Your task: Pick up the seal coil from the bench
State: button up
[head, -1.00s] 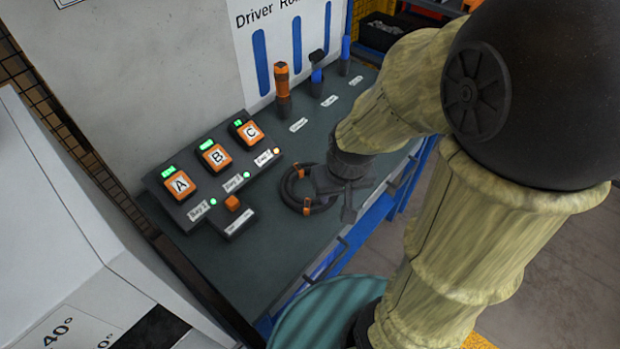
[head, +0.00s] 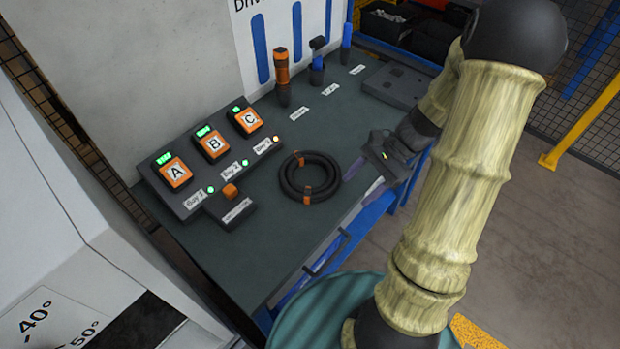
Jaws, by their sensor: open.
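The seal coil (head: 289,186) is a black ring of several turns with orange ties. It lies flat on the dark green bench (head: 262,245), right of the button panel, in full view. My gripper (head: 362,182) is open and empty, to the right of the coil near the bench's front edge. It is apart from the coil in the picture, with bare bench between them. My fingertips point down and left and are partly hard to make out.
The button panel (head: 198,172) with orange buttons A, B and C stands left of the coil. An orange-handled tool (head: 282,80) and blue-handled tools (head: 317,62) stand at the back. A grey plate (head: 397,85) lies at the far right. Handles line the front edge.

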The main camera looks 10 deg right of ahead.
jog(key=w+d+m+t+y+b, duration=0.1)
jog(key=w+d+m+t+y, duration=0.2)
jog(key=d+m+y, duration=0.2)
jog(key=shift+w+d+f+m+t, duration=0.15)
jog(key=shift+d+f+m+t, duration=0.3)
jog(key=shift+d, duration=0.1)
jog(key=p, duration=0.1)
send_near(313, 192)
jog(key=x, duration=0.4)
jog(key=shift+a+r, duration=0.15)
jog(key=shift+r, duration=0.2)
jog(key=shift+f, duration=0.1)
jog(key=shift+f+p+x, duration=0.25)
jog(key=shift+p+x, duration=0.15)
jog(key=shift+x, duration=2.3)
